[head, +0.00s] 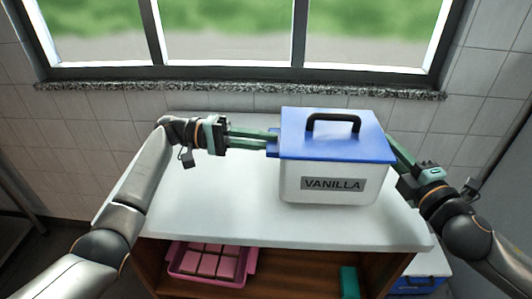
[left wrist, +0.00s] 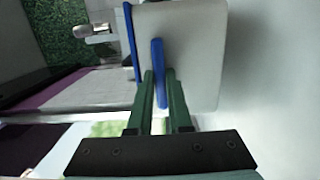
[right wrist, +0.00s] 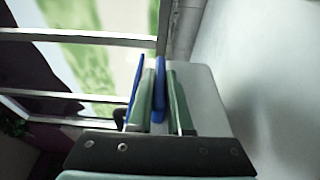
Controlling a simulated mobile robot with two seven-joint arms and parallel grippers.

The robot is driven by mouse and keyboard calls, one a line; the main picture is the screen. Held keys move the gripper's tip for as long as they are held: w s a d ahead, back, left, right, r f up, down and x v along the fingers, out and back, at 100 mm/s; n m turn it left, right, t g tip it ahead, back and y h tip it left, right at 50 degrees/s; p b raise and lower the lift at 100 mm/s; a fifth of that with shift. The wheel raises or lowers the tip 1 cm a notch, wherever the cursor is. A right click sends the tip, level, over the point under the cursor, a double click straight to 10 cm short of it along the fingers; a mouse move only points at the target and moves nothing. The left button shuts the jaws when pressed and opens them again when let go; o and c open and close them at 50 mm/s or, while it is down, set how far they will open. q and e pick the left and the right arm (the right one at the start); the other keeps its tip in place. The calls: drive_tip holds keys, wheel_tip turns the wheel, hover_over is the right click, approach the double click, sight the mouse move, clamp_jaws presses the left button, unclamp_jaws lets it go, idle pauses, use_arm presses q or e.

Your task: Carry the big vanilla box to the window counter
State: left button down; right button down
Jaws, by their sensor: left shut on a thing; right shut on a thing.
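The big vanilla box (head: 330,185) is white with a blue lid and a black top handle, and its front label reads VANILLA. In the head view it is upright over the right part of the white counter (head: 200,215) below the window; I cannot tell whether its bottom touches the top. My left gripper (head: 272,142) is shut on the blue side grip at the box's left, which shows between the fingers in the left wrist view (left wrist: 158,75). My right gripper (right wrist: 160,85) is shut on the blue grip on the other side, partly hidden by the box in the head view.
A pink tray (head: 212,268) with pink blocks sits on the wooden shelf under the counter. A teal item (head: 349,281) stands on that shelf, and a blue-lidded box (head: 418,284) is at lower right. A granite sill (head: 240,88) and tiled wall are behind. The counter's left part is clear.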

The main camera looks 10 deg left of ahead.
use_arm(q)
drive_tip(key=shift+w+r, duration=0.1)
drive_tip(key=shift+r, duration=0.2)
use_arm(e)
drive_tip(key=shift+w+r, duration=0.1)
drive_tip(key=shift+r, duration=0.2)
